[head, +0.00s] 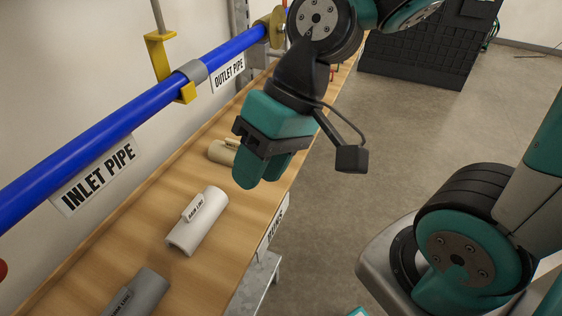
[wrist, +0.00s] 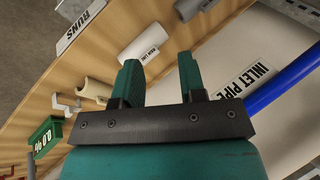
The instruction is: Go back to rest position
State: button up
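My gripper (head: 264,176) hangs over the wooden shelf in the head view, in front of a tan pipe piece (head: 222,151), which it partly hides. In the wrist view the two green fingers of my gripper (wrist: 159,64) stand apart with nothing between them. The gripper touches none of the pipe pieces that I can see. My arm reaches down from the top of the head view.
The wooden shelf (head: 150,224) holds a white pipe piece (head: 197,221) and a grey one (head: 140,293). A blue pipe (head: 120,124) runs along the wall, with a yellow bracket (head: 160,58). A green box (wrist: 45,134) shows in the wrist view.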

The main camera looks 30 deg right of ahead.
jog(key=s+r+n, duration=0.1)
jog(key=n, duration=0.1)
jog(key=s+d+r+n+h, duration=0.1)
jog(key=s, duration=0.1)
jog(key=shift+s+r+n+h, duration=0.1)
jog(key=shift+s+n+h, duration=0.05)
jog(key=shift+n+h, duration=0.2)
notch_tip(320, 180, up, 8)
jog(key=p, duration=0.8)
jog(key=shift+r, duration=0.1)
